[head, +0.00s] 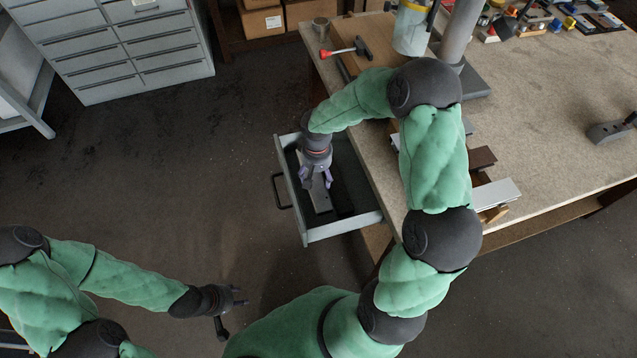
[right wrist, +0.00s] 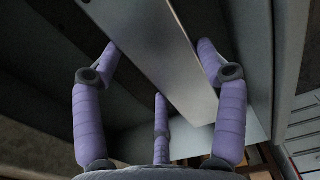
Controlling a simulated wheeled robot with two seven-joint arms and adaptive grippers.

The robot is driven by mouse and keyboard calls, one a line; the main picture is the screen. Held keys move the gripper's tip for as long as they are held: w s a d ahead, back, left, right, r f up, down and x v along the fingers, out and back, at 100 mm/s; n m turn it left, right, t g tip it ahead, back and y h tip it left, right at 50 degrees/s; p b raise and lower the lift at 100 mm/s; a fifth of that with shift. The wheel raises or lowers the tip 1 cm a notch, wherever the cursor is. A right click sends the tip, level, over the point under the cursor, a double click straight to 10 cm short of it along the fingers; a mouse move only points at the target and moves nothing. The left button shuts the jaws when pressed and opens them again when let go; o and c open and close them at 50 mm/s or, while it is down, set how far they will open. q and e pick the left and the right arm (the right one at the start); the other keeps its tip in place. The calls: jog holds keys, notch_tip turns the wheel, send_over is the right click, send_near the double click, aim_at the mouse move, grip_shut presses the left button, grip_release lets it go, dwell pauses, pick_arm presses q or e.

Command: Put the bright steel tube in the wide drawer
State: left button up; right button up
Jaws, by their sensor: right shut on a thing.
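The bright steel tube (head: 319,198) is a straight, pale grey metal piece inside the outline of the open grey drawer (head: 345,228) under the bench. My right gripper (head: 316,180) reaches down into the drawer and is shut on the tube. In the right wrist view the tube (right wrist: 165,60) runs at a slant between the purple fingers, with drawer walls around it. I cannot tell whether it touches the drawer floor. My left gripper (head: 241,297) is over the floor at the lower left, empty, its fingers apart.
A grey drawer cabinet (head: 130,50) stands at the upper left. The floor left of the drawer is clear.

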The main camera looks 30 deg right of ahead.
aim_at(317, 182)
jog(key=shift+f+b, duration=0.7)
jog(key=shift+f, duration=1.5)
jog(key=o, duration=1.3)
jog(key=shift+f, duration=0.2)
jog(key=shift+c, duration=0.2)
jog(key=o, duration=0.4)
jog(key=shift+r, duration=0.1)
jog(key=shift+r, duration=0.2)
notch_tip(317, 182, up, 12)
jog(key=p, duration=0.4)
jog(key=shift+f, duration=0.1)
